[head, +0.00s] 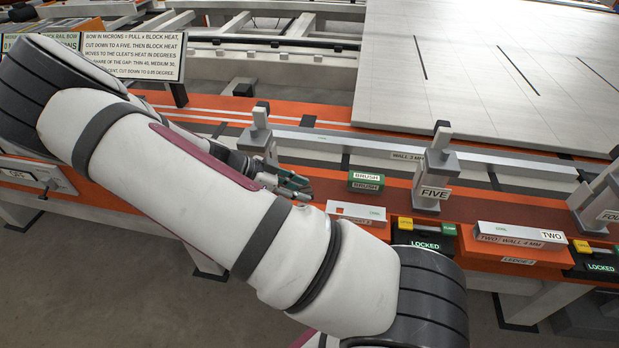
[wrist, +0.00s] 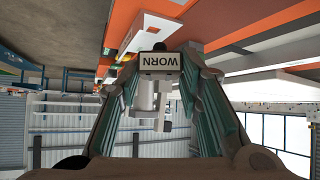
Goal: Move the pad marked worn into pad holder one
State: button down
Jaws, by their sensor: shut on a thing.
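In the wrist view the pad marked WORN (wrist: 159,61) sits between my two fingertips, its label upside down in the picture. My gripper (wrist: 160,72) is shut on it. In the head view my gripper (head: 291,184) is over the orange bench, left of the green block marked BRUSH, and my arm hides part of it. I cannot make out the pad in the head view. No holder marked one can be read in either view.
A white block with an opening (head: 356,212) stands right of my gripper, near the green BRUSH block (head: 366,182). Further right are a grey post marked FIVE (head: 434,180), a block marked TWO (head: 520,236) and black boxes reading LOCKED (head: 424,235). A large pale panel (head: 490,70) lies behind.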

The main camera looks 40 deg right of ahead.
jog(key=shift+w+d+r+n+t, duration=0.2)
jog(key=shift+w+r+t, duration=0.1)
jog(key=shift+w, duration=0.1)
jog(key=shift+w+d+r+n+t, duration=0.1)
jog(key=shift+w+r+n+t, duration=0.15)
jog(key=shift+w, duration=0.1)
jog(key=shift+a+r, duration=0.15)
jog(key=shift+a, duration=0.05)
jog(key=shift+f+b, duration=0.85)
jog(key=shift+f, duration=2.05)
jog(key=shift+f+b, duration=0.3)
jog(key=shift+f, duration=0.8)
jog(key=c, duration=1.1)
grip_release()
jog(key=shift+o, duration=0.2)
jog(key=shift+a, duration=0.1)
